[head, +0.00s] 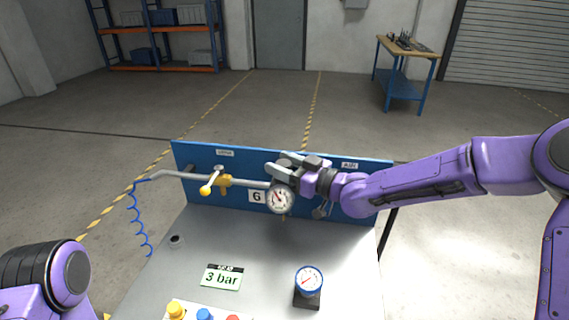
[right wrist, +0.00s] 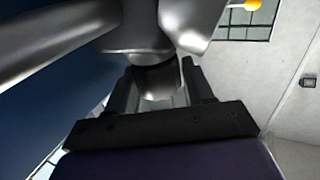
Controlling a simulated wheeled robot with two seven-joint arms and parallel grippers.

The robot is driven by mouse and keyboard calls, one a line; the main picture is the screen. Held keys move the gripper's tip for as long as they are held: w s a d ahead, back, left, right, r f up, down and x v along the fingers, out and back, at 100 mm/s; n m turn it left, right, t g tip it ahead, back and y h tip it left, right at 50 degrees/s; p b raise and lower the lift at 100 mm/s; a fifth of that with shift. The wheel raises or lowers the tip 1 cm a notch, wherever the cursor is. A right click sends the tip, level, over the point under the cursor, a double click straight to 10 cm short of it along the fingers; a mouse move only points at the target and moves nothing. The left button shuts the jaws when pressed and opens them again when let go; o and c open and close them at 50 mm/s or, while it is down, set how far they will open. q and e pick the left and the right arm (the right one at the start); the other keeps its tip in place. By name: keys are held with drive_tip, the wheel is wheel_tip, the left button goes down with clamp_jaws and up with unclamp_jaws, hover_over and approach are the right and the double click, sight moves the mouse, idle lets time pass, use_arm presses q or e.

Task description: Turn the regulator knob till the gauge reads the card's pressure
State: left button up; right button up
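The card (head: 221,280) reads "3 bar" and lies on the grey bench top. A round white gauge (head: 279,198) sits on the pipe in front of the blue panel; its needle leans to the upper left, but its numbers are too small to read. My right gripper (head: 276,164) is just above and behind this gauge, its fingers apart. The regulator knob is mostly hidden there in the head view. In the right wrist view a rounded metal part (right wrist: 162,82) shows between the fingers; I cannot tell whether they touch it. My left gripper is out of view.
A yellow valve handle (head: 210,185) sits on the pipe left of the gauge. A second gauge (head: 309,280) with a blue rim stands on the bench. Several coloured buttons (head: 204,314) line the front edge.

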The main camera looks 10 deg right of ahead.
drive_tip(key=c, duration=0.5)
drive_tip(key=shift+f+b, duration=0.15)
drive_tip(key=shift+b, duration=0.35)
drive_tip(key=shift+m+t+h+b, duration=0.45)
drive_tip(key=shift+m+t+h, duration=0.15)
drive_tip(key=shift+h, duration=0.1)
drive_tip(key=o, duration=0.7)
drive_tip(key=shift+r, duration=0.2)
drive_tip(key=shift+s+d, duration=0.1)
drive_tip(key=b+v, duration=0.2)
drive_tip(key=v, duration=0.8)
drive_tip(key=shift+s, duration=0.2)
